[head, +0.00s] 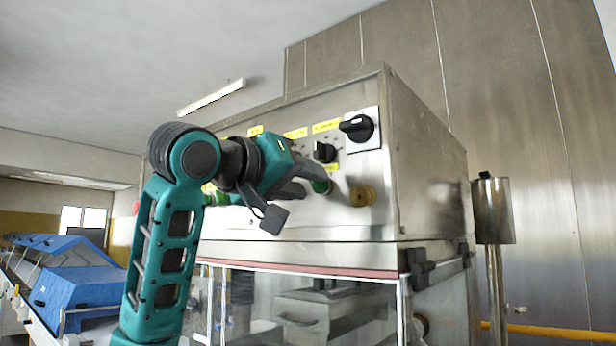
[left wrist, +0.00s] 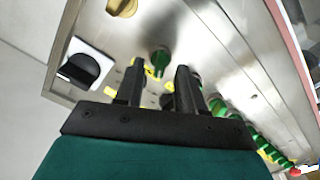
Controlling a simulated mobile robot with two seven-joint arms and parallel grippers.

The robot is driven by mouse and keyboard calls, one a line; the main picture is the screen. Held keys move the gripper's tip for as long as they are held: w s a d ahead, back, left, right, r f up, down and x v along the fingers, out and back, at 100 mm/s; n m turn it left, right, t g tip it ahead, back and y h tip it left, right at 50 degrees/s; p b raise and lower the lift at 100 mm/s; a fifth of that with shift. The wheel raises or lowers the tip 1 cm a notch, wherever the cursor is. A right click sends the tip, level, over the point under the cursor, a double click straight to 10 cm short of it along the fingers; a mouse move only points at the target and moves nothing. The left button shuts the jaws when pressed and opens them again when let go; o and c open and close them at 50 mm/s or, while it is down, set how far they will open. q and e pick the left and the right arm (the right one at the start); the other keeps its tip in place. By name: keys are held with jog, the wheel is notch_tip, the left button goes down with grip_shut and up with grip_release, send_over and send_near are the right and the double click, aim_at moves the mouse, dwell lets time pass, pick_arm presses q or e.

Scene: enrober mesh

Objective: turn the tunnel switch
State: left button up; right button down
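A steel control panel (head: 345,180) carries several switches with yellow labels too small to read, so I cannot tell which is the tunnel switch. A large black rotary switch on a white plate (head: 357,128) is at the upper right; it also shows in the left wrist view (left wrist: 80,68). A smaller black knob (head: 324,152) sits left of it, above a green knob (head: 320,186). My left gripper (head: 301,180) is open in front of the panel, left of these knobs. In the left wrist view a dark knob (left wrist: 167,101) shows partly between its fingers (left wrist: 158,84); contact is unclear.
A brass-coloured knob (head: 362,196) is at the panel's lower right. More green knobs (left wrist: 232,112) run along the panel. Below is a glazed cabinet (head: 310,310). A steel cylinder on a post (head: 493,210) stands at right. Blue covers (head: 75,275) lie at left.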

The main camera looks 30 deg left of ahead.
pick_arm(q)
jog(key=shift+w, duration=0.8)
jog(key=shift+c, duration=0.4)
grip_shut()
